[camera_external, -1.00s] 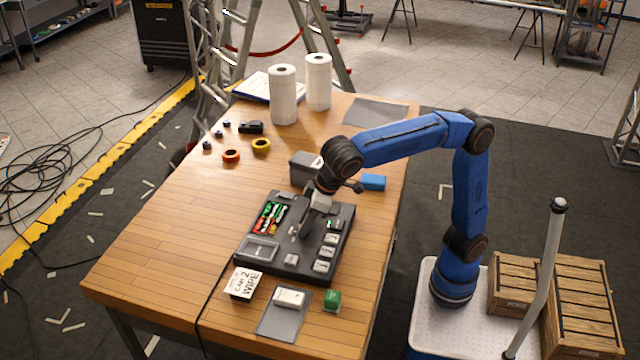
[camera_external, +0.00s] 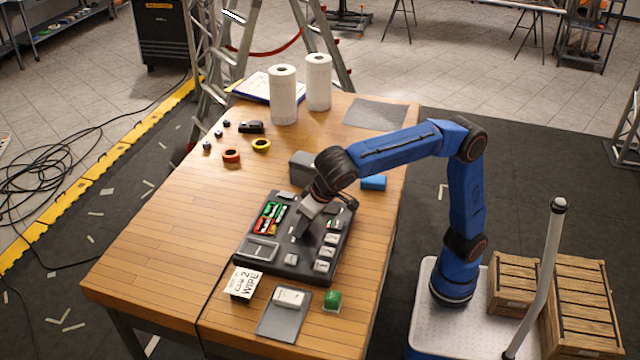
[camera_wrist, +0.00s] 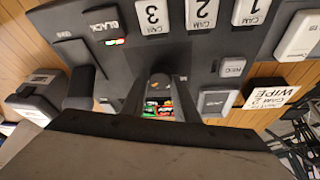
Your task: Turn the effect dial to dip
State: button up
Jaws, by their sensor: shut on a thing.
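The dark control panel (camera_external: 268,262) lies on the wooden table, with a small screen (camera_external: 268,218) of red and green blocks at its left. My gripper (camera_external: 300,232) reaches down to the middle of the panel. In the wrist view its two fingers (camera_wrist: 158,92) stand either side of a dark round knob, the effect dial (camera_wrist: 160,80), and are shut on it. The dial's pointer and its labels, including dip, cannot be read. In the external view my fingers hide the dial.
White camera keys (camera_wrist: 200,12) line the panel beside the dial. A white card reading CAM 2 WIPE (camera_external: 243,283) stands at the panel's near left corner. A grey box (camera_external: 301,165) and a blue block (camera_external: 373,182) sit behind the panel. The table's left side is mostly clear.

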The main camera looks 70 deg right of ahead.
jog(key=o, duration=1.1)
jog(key=shift+c, duration=0.2)
jog(key=v, duration=1.7)
jog(key=shift+s, duration=0.2)
jog(key=shift+a+r, duration=0.1)
